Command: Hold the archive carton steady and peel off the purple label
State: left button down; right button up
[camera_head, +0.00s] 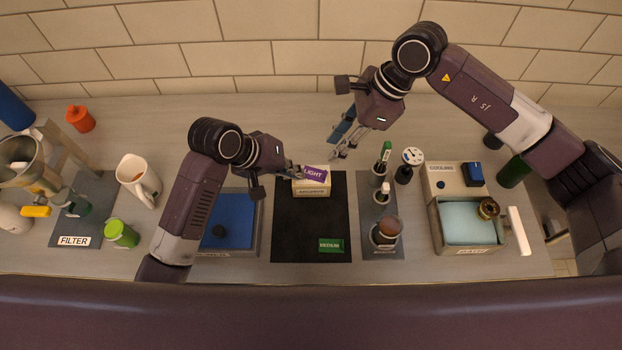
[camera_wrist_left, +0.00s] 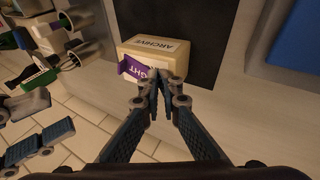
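The archive carton (camera_head: 311,189), small and cream, stands at the back of the black mat. It is also in the left wrist view (camera_wrist_left: 172,53), marked ARCHIVE. The purple label (camera_head: 316,173), lettered LIGHT, sits askew at the carton's back upper edge; one end juts past the carton in the left wrist view (camera_wrist_left: 132,70). My left gripper (camera_head: 299,173) has its fingertips together at the label's other end, which they hide; it looks shut on it. My right gripper (camera_head: 340,143) is open and empty, behind and right of the carton, touching nothing.
The black mat (camera_head: 305,228) carries a green tag (camera_head: 331,245) at its front. A white gauge (camera_head: 413,157) stands near my right gripper. The counter behind the carton is clear.

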aim_at(325, 175)
jog(key=shift+a+x, duration=0.15)
jog(key=shift+x, duration=0.8)
jog(key=shift+a+x, duration=0.15)
jog(key=shift+x, duration=0.8)
jog(key=shift+d+r, duration=0.15)
jog(key=shift+s+d, duration=0.3)
jog(key=shift+d, duration=0.05)
jog(key=shift+f, duration=3.2)
grip_shut()
